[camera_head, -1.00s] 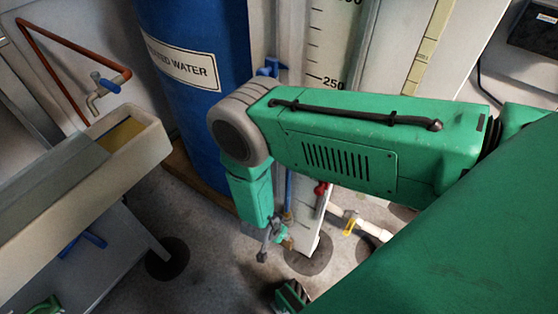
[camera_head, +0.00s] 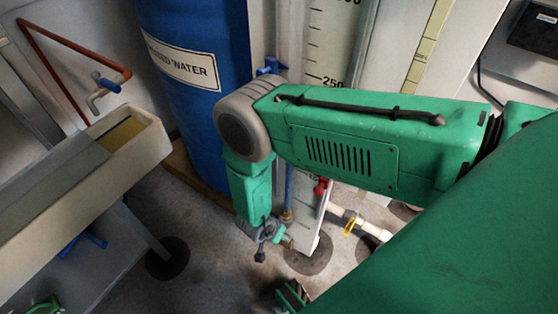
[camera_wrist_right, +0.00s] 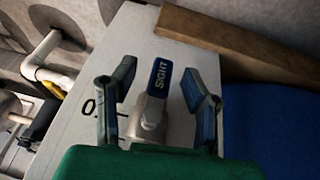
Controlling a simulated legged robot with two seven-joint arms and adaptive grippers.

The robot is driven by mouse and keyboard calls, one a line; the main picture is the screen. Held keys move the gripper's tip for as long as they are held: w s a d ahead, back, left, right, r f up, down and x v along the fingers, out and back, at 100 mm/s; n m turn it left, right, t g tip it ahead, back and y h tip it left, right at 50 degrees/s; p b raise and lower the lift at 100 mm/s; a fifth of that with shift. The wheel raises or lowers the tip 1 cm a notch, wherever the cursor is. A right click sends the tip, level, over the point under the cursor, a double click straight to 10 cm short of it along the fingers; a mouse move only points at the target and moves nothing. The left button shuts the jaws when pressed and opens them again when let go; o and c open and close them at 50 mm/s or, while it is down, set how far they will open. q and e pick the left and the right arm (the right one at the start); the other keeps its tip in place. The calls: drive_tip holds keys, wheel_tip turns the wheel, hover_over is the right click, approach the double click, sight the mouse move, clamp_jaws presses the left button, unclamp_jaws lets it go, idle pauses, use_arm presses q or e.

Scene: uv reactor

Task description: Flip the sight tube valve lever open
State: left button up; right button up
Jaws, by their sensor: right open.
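The sight valve lever (camera_wrist_right: 159,78) has a blue sleeve marked SIGHT and a grey metal body below it. In the right wrist view it stands between the two fingers of my right gripper (camera_wrist_right: 158,95), which is open with gaps on both sides. The lever lies in front of a white scale board (camera_wrist_right: 75,125). In the head view my right gripper (camera_head: 266,238) points down beside the lower end of the board (camera_head: 312,222), and my forearm covers much of the board. The lever cannot be made out there. My left gripper is not clearly visible.
A blue water drum (camera_head: 190,95) stands close behind my right arm. A red-handled valve (camera_head: 321,186) and a yellow-handled pipe valve (camera_head: 349,227) are right of the gripper. A trough (camera_head: 150,140) is at left. A wooden board (camera_wrist_right: 235,42) runs beside the drum.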

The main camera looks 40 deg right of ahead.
drive_tip(key=v, duration=1.2)
drive_tip(key=shift+f, duration=0.1)
